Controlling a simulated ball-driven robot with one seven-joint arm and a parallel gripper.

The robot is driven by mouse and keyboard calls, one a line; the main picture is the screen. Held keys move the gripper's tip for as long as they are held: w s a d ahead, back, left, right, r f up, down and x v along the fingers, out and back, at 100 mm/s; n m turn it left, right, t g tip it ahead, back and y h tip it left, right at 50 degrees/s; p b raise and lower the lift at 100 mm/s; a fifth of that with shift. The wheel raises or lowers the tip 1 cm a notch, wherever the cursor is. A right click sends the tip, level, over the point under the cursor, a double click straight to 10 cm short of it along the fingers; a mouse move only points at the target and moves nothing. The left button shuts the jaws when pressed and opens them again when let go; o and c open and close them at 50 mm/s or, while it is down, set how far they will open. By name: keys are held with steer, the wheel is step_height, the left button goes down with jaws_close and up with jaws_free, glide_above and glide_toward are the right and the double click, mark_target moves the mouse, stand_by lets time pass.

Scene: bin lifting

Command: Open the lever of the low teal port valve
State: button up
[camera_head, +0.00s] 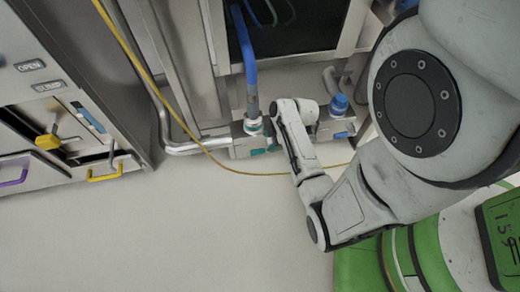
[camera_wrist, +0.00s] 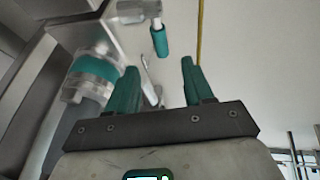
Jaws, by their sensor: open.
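The low teal port valve (camera_head: 254,127) sits at the foot of the machine in the head view, below a blue hose. In the wrist view, a teal-banded fitting (camera_wrist: 95,70) is at left, and a teal-gripped handle (camera_wrist: 160,42) on a metal stem hangs beyond my fingertips. My gripper (camera_wrist: 159,68) is open, its two teal fingers apart. A thin pale metal piece (camera_wrist: 150,82) shows between them; I cannot tell whether it touches. My fingers are hidden in the head view.
A blue-capped fitting (camera_head: 339,103) stands right of my wrist in the head view. A yellow cable (camera_head: 205,150) loops past the valve. A silver pipe (camera_head: 180,149) runs left of it. A cabinet with yellow handle (camera_head: 105,174) is at left. The pale floor (camera_head: 180,235) is clear.

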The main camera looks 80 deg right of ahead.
mark_target(259, 151)
steer(key=b+x, duration=0.4)
steer(key=x, duration=0.5)
steer(key=shift+f+b, duration=0.15)
steer(key=shift+b, duration=0.15)
steer(key=shift+c, duration=0.5)
jaws_close()
